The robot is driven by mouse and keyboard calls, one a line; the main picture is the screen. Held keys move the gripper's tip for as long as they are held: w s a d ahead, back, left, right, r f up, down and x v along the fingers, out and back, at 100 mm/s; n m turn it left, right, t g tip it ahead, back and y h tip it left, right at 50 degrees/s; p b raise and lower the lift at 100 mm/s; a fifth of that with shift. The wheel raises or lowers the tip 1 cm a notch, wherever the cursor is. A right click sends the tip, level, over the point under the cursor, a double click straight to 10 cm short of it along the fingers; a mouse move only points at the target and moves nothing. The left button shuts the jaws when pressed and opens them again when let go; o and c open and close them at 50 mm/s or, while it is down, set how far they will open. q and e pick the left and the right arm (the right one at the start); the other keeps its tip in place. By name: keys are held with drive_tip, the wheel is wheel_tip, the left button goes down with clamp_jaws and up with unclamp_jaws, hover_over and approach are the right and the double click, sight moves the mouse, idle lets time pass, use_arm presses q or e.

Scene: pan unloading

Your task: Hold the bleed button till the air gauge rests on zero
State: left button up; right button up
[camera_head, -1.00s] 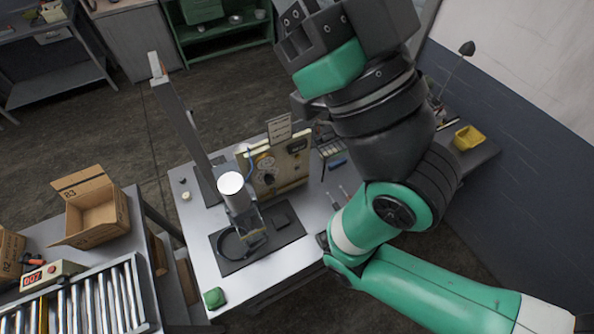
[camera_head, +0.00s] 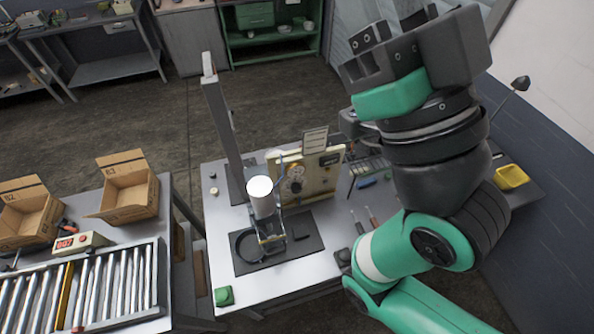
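A cream panel (camera_head: 322,178) stands on the white-topped workbench (camera_head: 222,208), with a round dial (camera_head: 295,172) on its face. The dial is too small to read, and I cannot pick out the bleed button. In front of the panel stands a press with a pale cylinder (camera_head: 262,200). A round black pan (camera_head: 243,246) lies under it on a dark mat (camera_head: 306,226). My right gripper (camera_head: 362,58) is high in the picture, above and to the right of the panel and apart from it. Its fingertips are not clear. My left gripper is out of view.
A green block (camera_head: 223,296) lies at the bench's front left corner. Screwdrivers (camera_head: 367,216) lie right of the mat. A roller conveyor (camera_head: 110,290) and open cartons (camera_head: 130,190) stand at the left. A yellow bin (camera_head: 511,177) sits at the right. A tall post (camera_head: 222,120) rises behind the press.

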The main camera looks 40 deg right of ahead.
idle(0.4)
clamp_jaws()
idle(1.6)
